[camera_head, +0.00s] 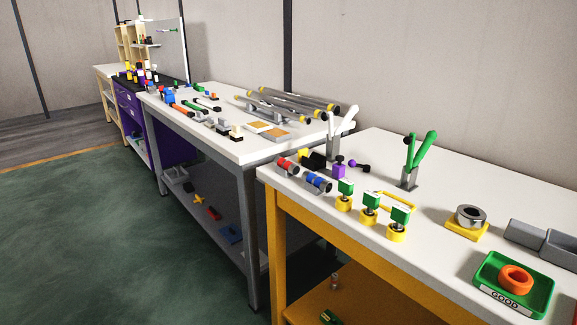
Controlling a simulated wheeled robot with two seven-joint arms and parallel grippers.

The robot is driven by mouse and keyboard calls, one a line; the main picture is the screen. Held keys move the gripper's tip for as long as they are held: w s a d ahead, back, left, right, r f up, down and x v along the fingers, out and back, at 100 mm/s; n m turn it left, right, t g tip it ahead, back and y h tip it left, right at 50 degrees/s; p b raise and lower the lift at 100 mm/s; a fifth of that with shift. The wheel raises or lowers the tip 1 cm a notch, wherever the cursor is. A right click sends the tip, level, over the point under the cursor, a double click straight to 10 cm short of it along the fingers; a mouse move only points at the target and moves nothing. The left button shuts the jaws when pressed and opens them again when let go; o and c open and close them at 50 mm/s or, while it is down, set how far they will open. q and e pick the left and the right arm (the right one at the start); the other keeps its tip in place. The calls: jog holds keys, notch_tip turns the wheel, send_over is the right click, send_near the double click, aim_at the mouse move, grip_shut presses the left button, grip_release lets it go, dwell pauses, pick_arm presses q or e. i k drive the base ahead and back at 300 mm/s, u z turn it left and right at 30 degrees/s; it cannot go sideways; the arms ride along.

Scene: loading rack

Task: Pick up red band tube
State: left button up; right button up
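A short dark-grey tube with a wide red band (285,164) lies on its side near the front left corner of the nearest white table (365,216). A similar tube with a blue band (316,181) lies just to its right. Nothing covers the red band tube from this view. Neither of my grippers is in view.
Beside the tubes stand a black and yellow block (312,159), a purple block (339,170) and several yellow-based pieces with green tops (370,203). A white forked stand (341,133) and a green one (411,160) rise behind. A green tray (541,304) holds an orange ring (515,279).

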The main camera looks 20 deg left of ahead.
aim_at(287, 165)
jog(key=u, duration=0.2)
jog(key=k, duration=0.6)
jog(key=u, duration=3.4)
jog(key=i, duration=0.25)
jog(key=z, duration=1.65)
jog(key=i, duration=2.15)
jog(key=z, duration=1.55)
jog(key=i, duration=1.05)
jog(key=z, duration=0.95)
